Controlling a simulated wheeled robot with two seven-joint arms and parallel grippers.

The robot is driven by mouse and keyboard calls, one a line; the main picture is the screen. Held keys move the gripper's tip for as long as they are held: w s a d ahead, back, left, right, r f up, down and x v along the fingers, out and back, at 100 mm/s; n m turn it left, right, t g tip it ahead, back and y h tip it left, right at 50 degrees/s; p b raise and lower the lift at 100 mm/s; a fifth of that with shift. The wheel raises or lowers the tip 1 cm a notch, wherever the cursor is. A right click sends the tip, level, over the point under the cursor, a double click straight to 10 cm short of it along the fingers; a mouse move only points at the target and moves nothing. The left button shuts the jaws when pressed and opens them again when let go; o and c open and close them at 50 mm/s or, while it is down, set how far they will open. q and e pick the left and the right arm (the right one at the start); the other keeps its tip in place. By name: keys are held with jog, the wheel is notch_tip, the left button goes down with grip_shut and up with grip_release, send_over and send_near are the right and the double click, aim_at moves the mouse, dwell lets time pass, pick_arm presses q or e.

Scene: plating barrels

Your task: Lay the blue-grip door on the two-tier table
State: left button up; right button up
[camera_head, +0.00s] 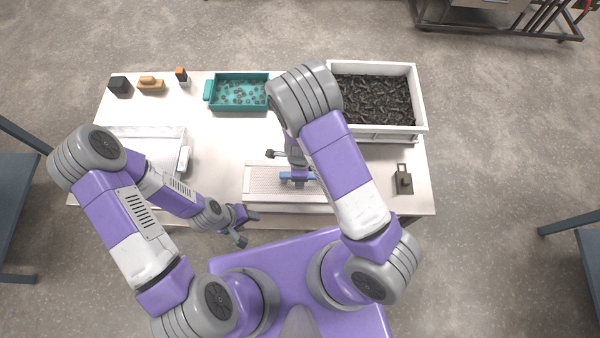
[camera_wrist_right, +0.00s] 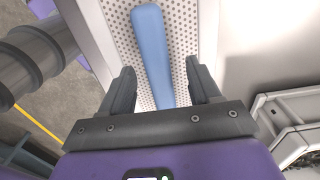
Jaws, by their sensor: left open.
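The door is a pale perforated plate (camera_head: 262,188) with a blue grip (camera_head: 312,177), lying near the front edge of the work table. My right gripper is over the grip, and my arm hides part of the door in the head view. In the right wrist view, the right gripper (camera_wrist_right: 162,84) is open, and its fingers stand on either side of the blue grip (camera_wrist_right: 152,50), with gaps showing. My left gripper (camera_head: 240,226) is open and empty at the table's front edge, left of the door. I cannot tell whether the pale work table (camera_head: 225,140) is the two-tier table.
A teal tray (camera_head: 209,90) of small parts and a white bin (camera_head: 420,98) of dark parts stand at the back. A white box-like unit (camera_head: 150,132) is at left. A small dark item (camera_head: 403,180) lies at right. Dark tables (camera_head: 14,195) flank the work table.

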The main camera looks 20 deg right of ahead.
notch_tip(320, 180, up, 8)
jog(key=p, duration=0.2)
jog(key=shift+f+p, duration=0.2)
jog(key=shift+p, duration=0.2)
jog(key=shift+s+f, duration=0.1)
